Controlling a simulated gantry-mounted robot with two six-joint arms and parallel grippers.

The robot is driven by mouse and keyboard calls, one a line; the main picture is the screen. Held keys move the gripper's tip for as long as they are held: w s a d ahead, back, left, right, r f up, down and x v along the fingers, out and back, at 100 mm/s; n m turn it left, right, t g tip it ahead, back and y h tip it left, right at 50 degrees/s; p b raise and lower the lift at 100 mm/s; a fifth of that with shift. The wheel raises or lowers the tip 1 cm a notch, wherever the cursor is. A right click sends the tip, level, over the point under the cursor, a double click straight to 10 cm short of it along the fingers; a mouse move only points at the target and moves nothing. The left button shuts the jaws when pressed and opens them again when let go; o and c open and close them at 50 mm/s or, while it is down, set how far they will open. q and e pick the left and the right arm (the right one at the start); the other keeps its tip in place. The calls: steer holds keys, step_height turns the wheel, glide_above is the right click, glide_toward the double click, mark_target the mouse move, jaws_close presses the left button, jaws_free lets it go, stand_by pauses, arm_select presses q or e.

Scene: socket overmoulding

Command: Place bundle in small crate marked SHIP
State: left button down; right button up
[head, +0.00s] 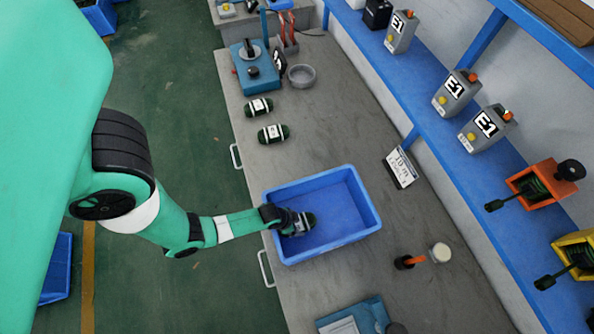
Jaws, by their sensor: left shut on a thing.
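The blue crate (345,237) stands on the grey workbench near the middle of the head view. My left gripper (298,223) reaches over the crate's left wall and is shut on a dark green bundle (310,219). The bundle is over or inside the crate's left part; I cannot tell whether it touches the floor. Two more dark green bundles with pale labels, an upper one (259,107) and a lower one (273,133), lie on the bench behind the crate. No SHIP marking is readable. My right gripper is not in view.
A small sign (401,168) stands right of the crate. An orange-handled tool (409,261) and a white-topped jar (441,252) are at its lower right. A grey dish (301,75) and a blue device (257,70) are at the back. A blue shelf (440,145) runs along the right.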

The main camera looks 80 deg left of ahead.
arm_select(q)
steer(key=shift+f, duration=0.2)
jaws_free()
steer(key=shift+r, duration=0.15)
